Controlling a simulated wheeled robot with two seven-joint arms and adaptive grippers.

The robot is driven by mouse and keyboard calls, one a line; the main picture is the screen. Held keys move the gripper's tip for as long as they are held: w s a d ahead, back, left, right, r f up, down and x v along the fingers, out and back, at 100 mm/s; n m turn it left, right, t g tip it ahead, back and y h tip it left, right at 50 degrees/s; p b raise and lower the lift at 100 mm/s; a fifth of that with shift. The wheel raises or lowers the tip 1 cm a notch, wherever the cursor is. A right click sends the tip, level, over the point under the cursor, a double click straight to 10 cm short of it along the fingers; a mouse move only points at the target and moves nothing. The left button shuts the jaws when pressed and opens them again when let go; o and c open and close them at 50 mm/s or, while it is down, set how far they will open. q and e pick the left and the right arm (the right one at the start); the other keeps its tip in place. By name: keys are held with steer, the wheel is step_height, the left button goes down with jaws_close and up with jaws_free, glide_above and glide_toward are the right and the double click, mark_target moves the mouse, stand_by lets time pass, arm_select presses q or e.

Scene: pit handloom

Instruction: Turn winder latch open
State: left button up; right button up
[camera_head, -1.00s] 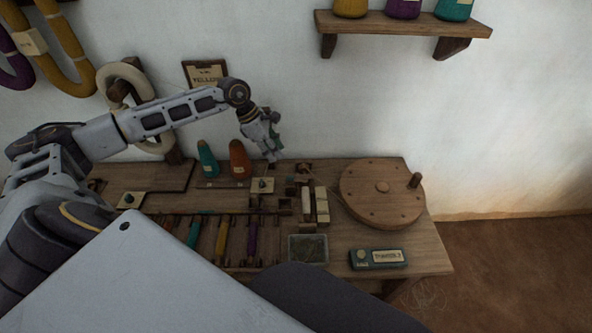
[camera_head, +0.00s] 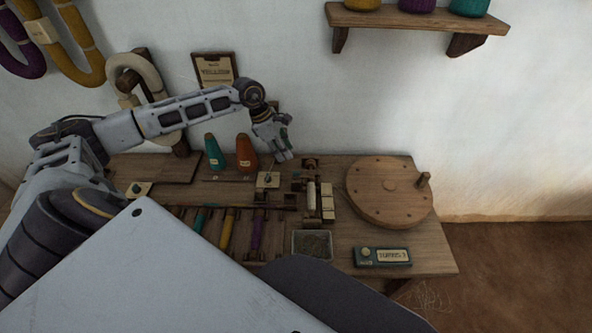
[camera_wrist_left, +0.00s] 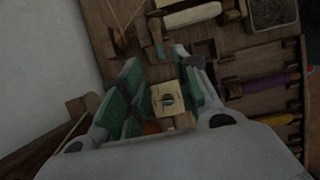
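My left gripper (camera_head: 284,150) hangs above the back of the bench, just left of the winder. In the left wrist view its green-padded fingers (camera_wrist_left: 163,88) are spread with a gap between them, and nothing is held. The winder (camera_head: 311,188) is a small wooden frame with a pale spool (camera_wrist_left: 192,15). A small lever-like piece (camera_wrist_left: 157,36), possibly the latch, stands beside the spool, beyond the fingertips. A cream plate with a round fitting (camera_wrist_left: 165,98) shows between the fingers, below them on the bench; it also shows in the head view (camera_head: 268,180). My right gripper is out of view.
A teal cone (camera_head: 213,153) and an orange cone (camera_head: 246,154) stand left of the gripper. A round wooden wheel with a peg (camera_head: 388,192), a grey tray (camera_head: 312,245) and a counter box (camera_head: 382,257) lie to the right. Coloured shuttles or spools (camera_head: 227,230) sit in front.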

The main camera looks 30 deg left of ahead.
mark_target(297, 172)
arm_select(q)
steer(key=shift+x, duration=5.5)
steer(key=shift+c, duration=0.5)
jaws_close()
